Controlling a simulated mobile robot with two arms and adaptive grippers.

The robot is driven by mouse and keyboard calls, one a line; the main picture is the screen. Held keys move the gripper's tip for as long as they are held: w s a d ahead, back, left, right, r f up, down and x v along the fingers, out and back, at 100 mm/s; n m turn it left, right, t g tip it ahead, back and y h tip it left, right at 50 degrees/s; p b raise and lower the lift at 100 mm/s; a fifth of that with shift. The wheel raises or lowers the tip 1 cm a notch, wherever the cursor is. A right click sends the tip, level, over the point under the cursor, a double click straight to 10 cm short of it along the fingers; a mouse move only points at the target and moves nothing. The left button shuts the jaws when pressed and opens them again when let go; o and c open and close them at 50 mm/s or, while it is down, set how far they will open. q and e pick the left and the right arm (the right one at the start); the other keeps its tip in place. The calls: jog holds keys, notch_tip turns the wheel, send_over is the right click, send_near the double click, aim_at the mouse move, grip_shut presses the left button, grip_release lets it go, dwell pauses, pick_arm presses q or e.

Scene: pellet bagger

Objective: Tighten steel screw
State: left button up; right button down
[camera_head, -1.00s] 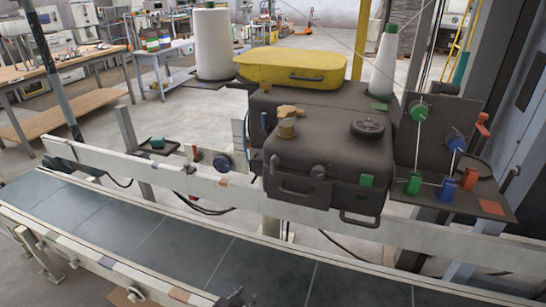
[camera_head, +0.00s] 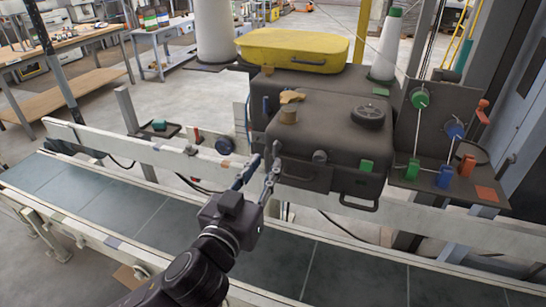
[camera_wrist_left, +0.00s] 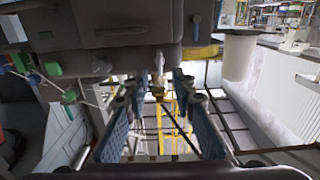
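My left gripper (camera_head: 262,165) comes in over the conveyor, with its two fingers apart beside the near left side of the dark machine (camera_head: 335,135). In the left wrist view the blue-grey fingers (camera_wrist_left: 158,88) are spread. A small pale metal piece with a brass-coloured end (camera_wrist_left: 158,76) shows between them, near the machine's edge. It may be the steel screw, but I cannot be sure. I cannot tell whether the fingers touch it. My right gripper is in neither view.
A white rail (camera_head: 335,198) runs between the machine and the grey conveyor belt (camera_head: 135,215). The machine carries a black round knob (camera_head: 368,113) and a yellow case (camera_head: 290,50). Coloured blocks and a green pulley (camera_head: 419,98) stand at its right.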

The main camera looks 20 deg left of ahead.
aim_at(274, 151)
pick_arm(q)
jog(key=w+p, duration=0.1)
jog(key=w, duration=0.4)
jog(key=shift+d+r, duration=0.1)
jog(key=shift+w+p, duration=0.3)
jog(key=shift+w, duration=0.1)
grip_shut()
